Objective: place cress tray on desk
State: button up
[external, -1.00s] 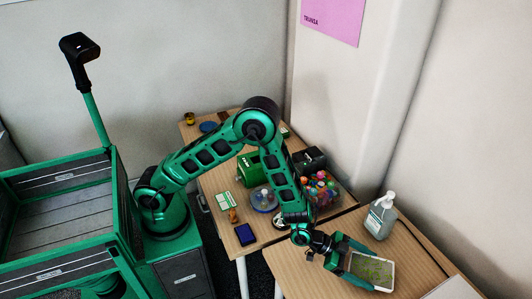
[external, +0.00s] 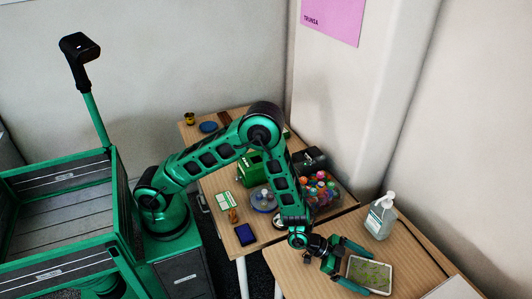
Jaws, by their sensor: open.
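The cress tray (external: 369,274), a shallow white tray with green cress, lies on the wooden desk (external: 412,257) at the lower right. My gripper (external: 357,267) is open at the tray's left end. Its two green fingers point right, and the upper finger lies near the tray's upper left corner. Whether the fingers touch the tray cannot be told.
A white pump bottle (external: 381,217) stands on the desk behind the tray, close to the wall. A white sheet-like item (external: 455,289) lies at the lower right. A second table (external: 213,178) at the left holds a box of colourful balls (external: 320,189) and several small items.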

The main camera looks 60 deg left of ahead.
jog(key=v, duration=1.1)
jog(key=shift+f, duration=0.15)
jog(key=shift+s+a+r, duration=0.15)
jog(key=shift+s+r, duration=0.15)
jog(key=shift+r, duration=0.2)
jog(key=s+a+r+n+g+y, duration=0.1)
jog(key=s+a+r+g+y, duration=0.2)
jog(key=s+a, duration=0.6)
jog(key=s+a+r+g+y, duration=0.3)
jog(key=s+a+r, duration=0.4)
jog(key=s, duration=0.5)
jog(key=s+a+r+n+g+y, duration=0.1)
jog(key=s+a+r+g+y, duration=0.2)
jog(key=s+a+r, duration=0.3)
jog(key=s+a, duration=0.5)
jog(key=a, duration=0.1)
jog(key=shift+n+y, duration=0.3)
